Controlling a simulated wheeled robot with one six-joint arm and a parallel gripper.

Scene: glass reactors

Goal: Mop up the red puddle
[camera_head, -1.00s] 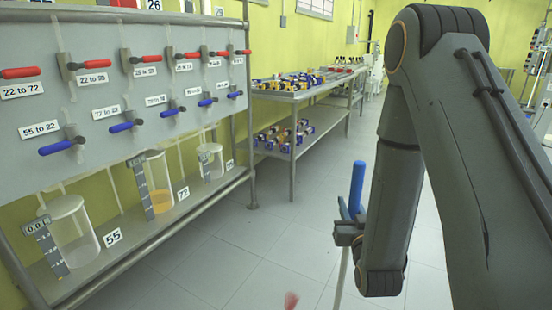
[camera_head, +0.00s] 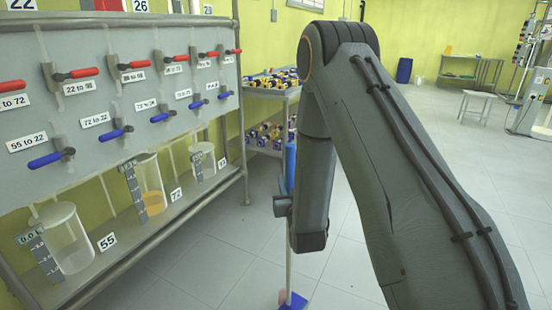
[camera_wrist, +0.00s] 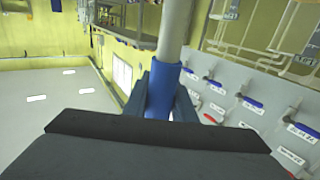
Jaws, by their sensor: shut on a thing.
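A mop has a blue grip (camera_head: 291,165), a pale pole (camera_head: 289,262) and a blue head (camera_head: 293,301) low at the bottom edge of the head view. My gripper (camera_head: 282,206) is shut on the mop and holds it nearly upright. In the wrist view, my gripper (camera_wrist: 160,100) closes around the blue sleeve, and the pale pole (camera_wrist: 174,30) runs out of it. A small pinkish-red patch (camera_head: 283,296) shows beside the mop head and seems to be the puddle, partly hidden by the head. I cannot tell whether the head touches the floor.
A rack with red and blue valve handles and a grey panel (camera_head: 100,110) stands on the left, with glass vessels (camera_head: 66,240) on its lower shelf. A metal table (camera_head: 262,93) with boxes stands behind. A white stool (camera_head: 477,100) is far right. The tiled floor between is open.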

